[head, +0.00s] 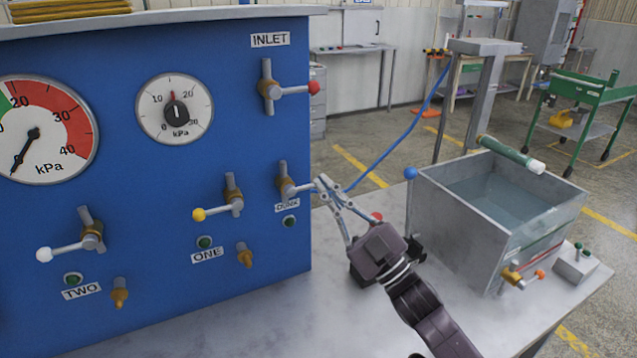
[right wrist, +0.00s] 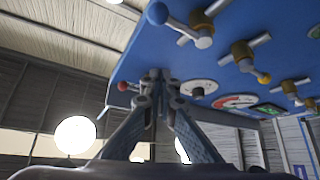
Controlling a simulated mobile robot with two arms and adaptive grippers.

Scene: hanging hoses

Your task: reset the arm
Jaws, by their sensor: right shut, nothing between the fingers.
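My right gripper (head: 325,184) is in the head view, in front of the right edge of the blue panel (head: 150,45). Its fingers are together and hold nothing. In the head view the fingertips overlap the lever of the lower right valve (head: 286,186); I cannot tell whether they touch it. The right wrist view shows the closed fingers (right wrist: 158,82) pointing up below the panel, with a blue-ended lever (right wrist: 157,13) above them. My left gripper is not in view.
The panel carries an INLET valve (head: 271,90), a yellow-ended valve (head: 232,202), a white-ended valve (head: 90,238) and two gauges. A metal water tank (head: 450,215) stands to the right on the grey tabletop (head: 240,325). A blue hose (head: 410,130) hangs behind.

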